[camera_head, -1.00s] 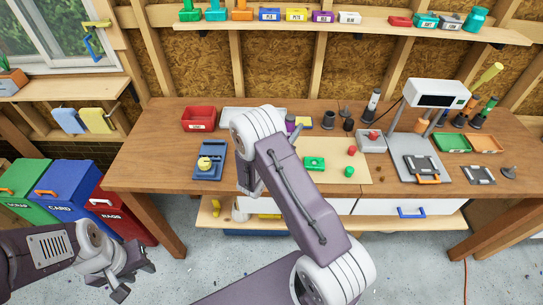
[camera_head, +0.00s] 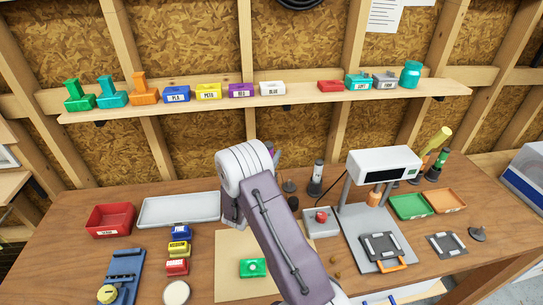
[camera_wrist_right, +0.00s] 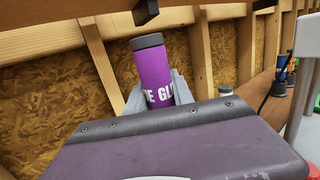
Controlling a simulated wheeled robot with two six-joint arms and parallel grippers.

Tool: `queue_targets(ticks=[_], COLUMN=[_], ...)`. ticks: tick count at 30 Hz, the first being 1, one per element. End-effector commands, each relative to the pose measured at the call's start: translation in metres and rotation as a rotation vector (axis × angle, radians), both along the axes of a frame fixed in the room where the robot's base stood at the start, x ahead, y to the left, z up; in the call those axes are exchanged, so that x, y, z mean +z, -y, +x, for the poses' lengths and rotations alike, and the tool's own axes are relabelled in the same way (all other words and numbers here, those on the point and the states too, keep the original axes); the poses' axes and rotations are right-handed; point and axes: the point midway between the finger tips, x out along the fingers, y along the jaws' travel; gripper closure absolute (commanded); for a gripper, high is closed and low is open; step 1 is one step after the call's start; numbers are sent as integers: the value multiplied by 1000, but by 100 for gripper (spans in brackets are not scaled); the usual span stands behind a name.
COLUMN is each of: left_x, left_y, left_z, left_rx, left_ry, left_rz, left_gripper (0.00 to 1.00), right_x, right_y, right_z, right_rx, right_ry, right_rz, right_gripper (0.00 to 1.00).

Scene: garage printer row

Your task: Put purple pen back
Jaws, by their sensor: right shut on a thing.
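The purple pen (camera_wrist_right: 152,65), a thick purple cylinder with a dark cap and white letters, stands nearly upright between the fingers of my right gripper (camera_wrist_right: 158,95) in the right wrist view. The gripper is shut on it. In the head view only a small purple part (camera_head: 277,156) shows past my right forearm, which hides most of the gripper. A dark stand (camera_head: 289,187) is on the bench just right of the arm. Another stand (camera_head: 315,184) holds a grey-and-white pen. Further stands with pens, one with a green part (camera_head: 441,160), are at the right. My left gripper is out of view.
A wall shelf (camera_head: 300,99) with small bins runs above the bench. A red-knobbed box (camera_head: 321,222), green tray (camera_head: 408,207), white tray (camera_head: 180,211) and red bin (camera_head: 110,219) are on the bench.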

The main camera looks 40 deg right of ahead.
Motion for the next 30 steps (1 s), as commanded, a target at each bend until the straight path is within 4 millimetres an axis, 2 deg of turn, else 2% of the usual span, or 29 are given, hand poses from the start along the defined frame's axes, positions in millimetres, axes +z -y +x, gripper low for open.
queue_targets(ticks=[5,8,30], left_x=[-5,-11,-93], left_y=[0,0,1], left_z=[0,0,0], left_rx=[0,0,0], left_ry=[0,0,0], left_rz=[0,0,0], left_gripper=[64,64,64], right_x=[-1,-9,-98], right_y=[0,0,0], right_z=[0,0,0], right_rx=[-2,-3,-3], right_ry=[1,-1,0], right_rz=[-2,-2,-2], right_gripper=[100,100,100])
